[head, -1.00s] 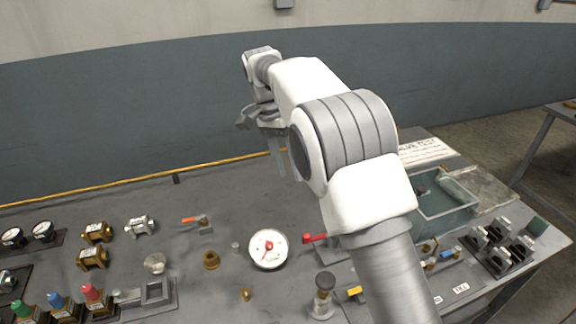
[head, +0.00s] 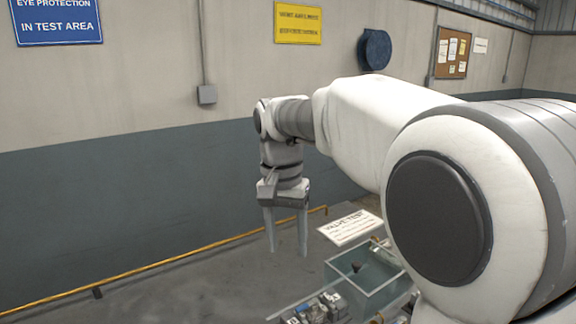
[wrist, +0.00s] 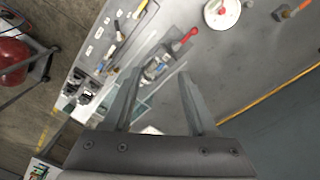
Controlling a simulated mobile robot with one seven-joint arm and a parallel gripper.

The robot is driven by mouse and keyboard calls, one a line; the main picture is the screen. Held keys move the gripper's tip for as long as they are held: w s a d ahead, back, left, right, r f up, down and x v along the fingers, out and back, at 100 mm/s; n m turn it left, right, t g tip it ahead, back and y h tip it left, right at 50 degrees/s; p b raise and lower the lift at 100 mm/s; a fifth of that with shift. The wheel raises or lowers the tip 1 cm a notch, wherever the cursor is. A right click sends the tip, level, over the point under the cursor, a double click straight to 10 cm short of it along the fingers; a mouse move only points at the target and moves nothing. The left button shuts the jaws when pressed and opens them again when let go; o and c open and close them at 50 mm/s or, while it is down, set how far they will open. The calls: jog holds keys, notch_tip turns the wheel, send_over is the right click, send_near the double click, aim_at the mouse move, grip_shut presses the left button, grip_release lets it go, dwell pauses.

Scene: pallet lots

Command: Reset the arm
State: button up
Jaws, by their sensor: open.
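My gripper (head: 287,250) hangs from my folded arm with its fingers pointing down, above the grey workbench (head: 200,290) in the head view. Its two fingers are apart, and nothing is between them. In the wrist view my gripper (wrist: 157,85) also shows open and empty, with the bench top some way beyond the fingertips. My arm covers the right part of the head view and hides much of the bench there.
A green-walled tank (head: 368,290) and a valve test sign (head: 350,228) are on the bench near my gripper. A yellow pipe (head: 150,266) runs along the back. In the wrist view are a red-handled valve (wrist: 184,40), a white gauge (wrist: 222,12) and a red round object (wrist: 12,62).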

jog(key=s+d+r+n+t+y, duration=0.1)
jog(key=s+d+r+n+t, duration=0.1)
jog(key=s+d, duration=0.7)
jog(key=s+d+f+n+t, duration=0.1)
jog(key=s+d+f, duration=0.1)
jog(key=s, duration=0.3)
jog(key=s+d+f+t, duration=0.2)
jog(key=s+d+f, duration=0.1)
jog(key=s, duration=0.3)
jog(key=shift+d+n, duration=0.15)
jog(key=shift+n, duration=0.25)
